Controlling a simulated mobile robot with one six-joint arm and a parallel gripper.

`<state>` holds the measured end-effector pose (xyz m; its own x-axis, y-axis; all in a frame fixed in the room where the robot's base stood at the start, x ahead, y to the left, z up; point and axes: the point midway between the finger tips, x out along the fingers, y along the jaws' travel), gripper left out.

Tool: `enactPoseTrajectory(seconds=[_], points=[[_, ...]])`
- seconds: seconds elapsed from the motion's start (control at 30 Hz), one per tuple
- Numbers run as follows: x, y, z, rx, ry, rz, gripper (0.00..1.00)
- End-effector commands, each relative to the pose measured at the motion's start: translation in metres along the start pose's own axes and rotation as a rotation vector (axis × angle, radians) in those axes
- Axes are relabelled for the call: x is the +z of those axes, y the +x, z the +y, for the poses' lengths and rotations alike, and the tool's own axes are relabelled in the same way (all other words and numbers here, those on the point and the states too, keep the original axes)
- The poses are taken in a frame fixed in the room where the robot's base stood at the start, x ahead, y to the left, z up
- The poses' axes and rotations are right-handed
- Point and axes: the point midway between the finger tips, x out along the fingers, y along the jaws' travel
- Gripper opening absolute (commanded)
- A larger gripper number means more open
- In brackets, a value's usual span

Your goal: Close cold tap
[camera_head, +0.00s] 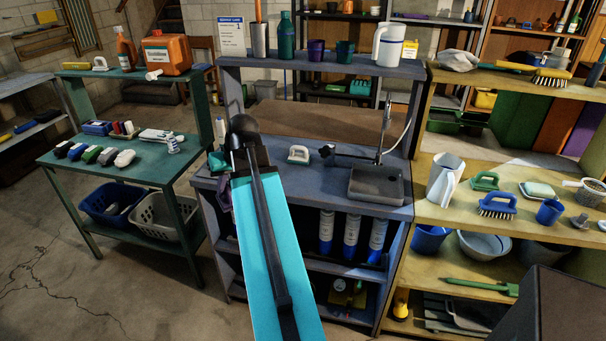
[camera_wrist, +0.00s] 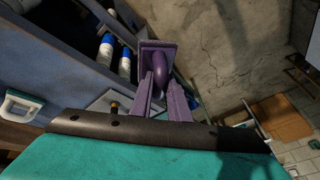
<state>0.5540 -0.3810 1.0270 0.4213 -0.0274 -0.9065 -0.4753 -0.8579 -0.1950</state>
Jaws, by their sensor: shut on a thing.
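My gripper (camera_wrist: 160,88) shows two purple fingers in the wrist view, shut on a purple rounded piece (camera_wrist: 161,68) set against a squarish purple frame. Whether this piece is part of a tap I cannot tell. In the head view my turquoise arm hides most of the gripper; a bit of purple (camera_head: 223,193) shows at the left end of the blue-grey bench. A tall metal faucet (camera_head: 384,128) stands behind the grey sink (camera_head: 376,184), with a dark handle-like piece (camera_head: 328,152) to its left. No tap is clearly marked as cold.
The blue-grey bench (camera_head: 262,152) has several blue-and-white cylinders (camera_head: 351,236) underneath. A white brush-like item (camera_head: 298,154) lies on its top. A green table (camera_head: 120,166) with baskets stands left, and a yellow shelf unit (camera_head: 450,212) right. Floor between bench and green table is open.

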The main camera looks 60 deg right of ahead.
Motion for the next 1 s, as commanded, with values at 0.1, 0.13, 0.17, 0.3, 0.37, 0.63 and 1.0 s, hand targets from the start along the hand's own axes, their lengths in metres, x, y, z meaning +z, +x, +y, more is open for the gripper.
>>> enactPoseTrajectory(seconds=[0.1, 0.13, 0.17, 0.3, 0.37, 0.63, 1.0], points=[[0.001, -0.005, 0.038, 0.02, 0.049, 0.011, 0.0], [0.002, -0.007, 0.047, 0.025, 0.06, 0.013, 0.0], [0.003, -0.009, 0.056, 0.03, 0.071, 0.016, 0.0], [0.008, -0.018, 0.097, 0.052, 0.123, 0.027, 0.0], [0.011, -0.022, 0.115, 0.061, 0.146, 0.031, 0.0], [0.029, -0.042, 0.191, 0.103, 0.247, 0.054, 0.0], [0.052, -0.062, 0.252, 0.136, 0.329, 0.071, 0.0]])
